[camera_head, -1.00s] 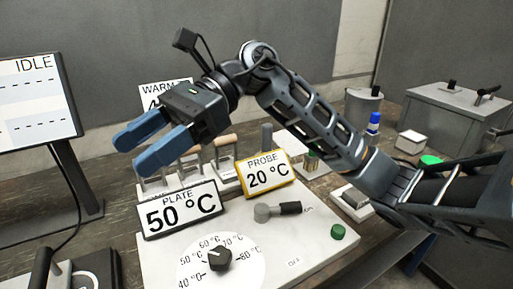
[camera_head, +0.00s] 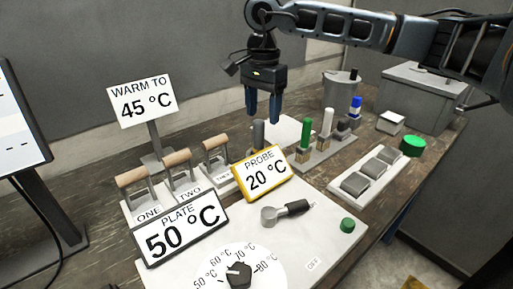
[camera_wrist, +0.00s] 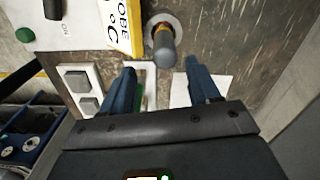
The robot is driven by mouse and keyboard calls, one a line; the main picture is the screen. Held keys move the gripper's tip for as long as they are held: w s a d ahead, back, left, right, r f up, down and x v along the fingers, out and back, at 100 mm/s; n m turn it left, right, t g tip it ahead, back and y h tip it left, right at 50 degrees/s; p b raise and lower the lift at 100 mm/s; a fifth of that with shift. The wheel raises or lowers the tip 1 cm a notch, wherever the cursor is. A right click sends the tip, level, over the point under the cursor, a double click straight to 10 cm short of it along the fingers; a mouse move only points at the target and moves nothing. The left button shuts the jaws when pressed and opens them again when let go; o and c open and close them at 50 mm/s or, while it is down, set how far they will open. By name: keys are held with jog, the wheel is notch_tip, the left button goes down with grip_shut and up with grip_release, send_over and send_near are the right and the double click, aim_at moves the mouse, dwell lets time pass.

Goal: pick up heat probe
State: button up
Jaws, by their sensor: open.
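The heat probe appears to be the grey upright cylinder (camera_head: 258,133) just behind the yellow-framed PROBE 20 °C sign (camera_head: 264,173). In the head view the fingertips are just above and beside the probe's top. In the wrist view my gripper (camera_wrist: 160,72) has the probe beyond its fingertips, roughly between them. No contact shows. The sign hides the probe's lower part in the head view.
Wooden-handled levers (camera_head: 178,158) and the PLATE 50 °C sign (camera_head: 181,228) are to the left. A rack with green and white handles (camera_head: 317,140) stands close on the right. The WARM TO 45 °C sign (camera_head: 142,100) rises at the back left.

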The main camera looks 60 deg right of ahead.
aim_at(259, 120)
jog(key=f, duration=0.2)
jog(key=w+f+p, duration=0.1)
jog(key=f, duration=0.1)
jog(key=shift+a+p, duration=0.2)
jog(key=shift+p, duration=0.1)
jog(key=shift+f, duration=0.7)
jog(key=shift+c, duration=0.2)
jog(key=c, duration=1.1)
